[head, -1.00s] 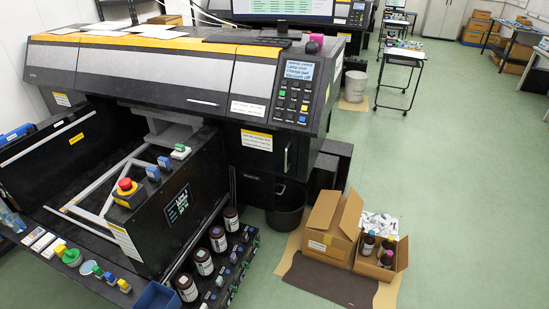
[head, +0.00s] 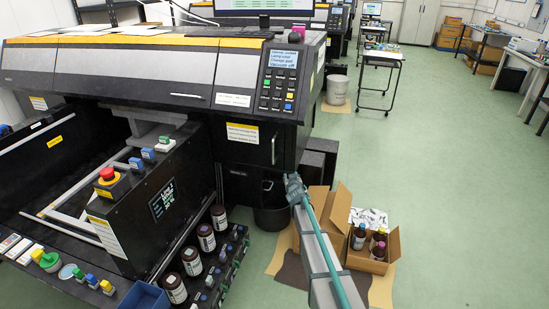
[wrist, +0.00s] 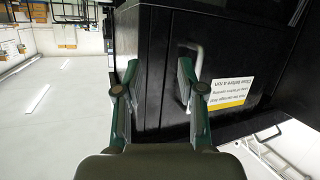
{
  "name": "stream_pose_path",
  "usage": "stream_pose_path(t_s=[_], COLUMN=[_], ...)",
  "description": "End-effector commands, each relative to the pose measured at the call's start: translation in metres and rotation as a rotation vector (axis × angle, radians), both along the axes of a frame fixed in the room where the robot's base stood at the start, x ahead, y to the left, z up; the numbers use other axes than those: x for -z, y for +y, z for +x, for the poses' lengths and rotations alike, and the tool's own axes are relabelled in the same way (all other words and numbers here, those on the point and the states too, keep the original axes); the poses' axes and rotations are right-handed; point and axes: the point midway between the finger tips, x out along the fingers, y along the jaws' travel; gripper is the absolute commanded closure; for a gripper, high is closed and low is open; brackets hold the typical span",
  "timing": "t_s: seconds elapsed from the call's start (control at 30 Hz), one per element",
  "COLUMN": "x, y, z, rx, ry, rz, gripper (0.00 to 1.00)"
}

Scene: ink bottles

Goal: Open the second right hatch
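A black printer (head: 150,70) fills the left half of the head view. At its right front is a dark hatch panel (head: 282,137) with a bar handle (head: 273,150). A white and yellow label (head: 243,133) sits left of the handle. A lower dark panel has another small handle (head: 267,185). My gripper (head: 294,186) is in front of the right front corner, below the upper handle. In the wrist view, which looks upside down, my gripper (wrist: 158,70) has its fingers apart with nothing between them. The silver handle (wrist: 196,65) shows beside the right finger; contact cannot be told.
Open cardboard boxes (head: 375,265) with several bottles stand on the floor right of my arm. A black bin (head: 272,218) stands under the printer's corner. Several ink bottles (head: 206,238) stand in a row at the front. Green floor (head: 450,170) is clear to the right.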

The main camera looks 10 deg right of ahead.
Motion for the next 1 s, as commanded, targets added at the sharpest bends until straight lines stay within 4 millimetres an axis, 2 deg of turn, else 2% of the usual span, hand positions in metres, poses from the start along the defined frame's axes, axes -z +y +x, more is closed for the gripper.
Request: stream_pose_path(t_s=[0.03, 0.1, 0.3, 0.57, 1.0], x=[-0.021, -0.037, -0.063, -0.066, -0.065], y=[0.009, 0.023, 0.048, 0.052, 0.062], z=[0.023, 0.033, 0.032, 0.046, 0.115], rx=[-0.045, -0.106, -0.214, -0.22, -0.219], ry=[-0.08, -0.159, -0.281, -0.293, -0.291], rz=[0.013, 0.037, 0.112, 0.146, 0.144], gripper=[0.61, 0.61, 0.61, 0.61, 0.61])
